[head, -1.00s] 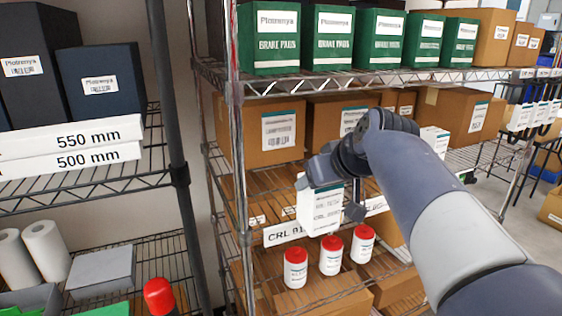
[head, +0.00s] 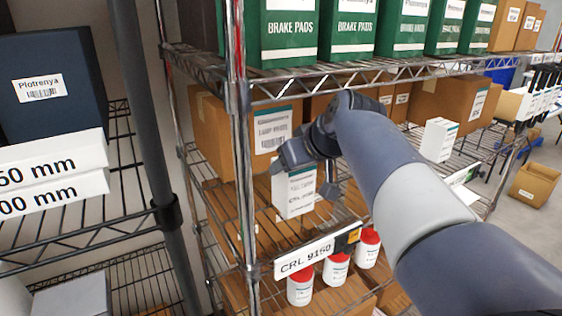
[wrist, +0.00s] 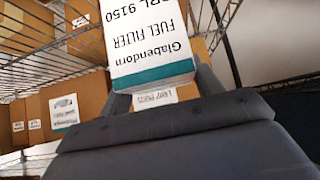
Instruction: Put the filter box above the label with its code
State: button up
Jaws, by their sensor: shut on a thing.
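The filter box (head: 294,192), white with a teal edge, is held upright in my gripper (head: 304,172). In the wrist view the box (wrist: 150,40) reads "Glabendorn FUEL FILTER" and a code ending in 9150, upside down. My gripper (wrist: 160,98) is shut on it. A white shelf label (head: 304,258) reading "CRL 9150" is on the front edge of the wire shelf. The box shows above this label, over the shelf. I cannot tell whether its base touches the shelf.
A similar white box (head: 438,140) stands farther right on the shelf. Large brown cartons (head: 272,128) are behind. Green brake pad boxes (head: 352,30) fill the shelf above. Red-capped bottles (head: 300,288) stand below. A rack post (head: 238,150) rises at the left.

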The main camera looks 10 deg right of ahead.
jog(key=shift+s+d+f, duration=0.15)
jog(key=shift+s+f, duration=0.1)
jog(key=shift+s, duration=0.4)
jog(key=shift+w, duration=0.25)
jog(key=o, duration=1.2)
jog(key=shift+s+f, duration=0.15)
jog(key=shift+f, duration=0.1)
jog(key=o, duration=0.5)
jog(key=shift+c, duration=0.2)
jog(key=shift+r, duration=0.1)
jog(key=shift+r, duration=0.15)
jog(key=b+v, duration=0.1)
jog(key=v, duration=1.1)
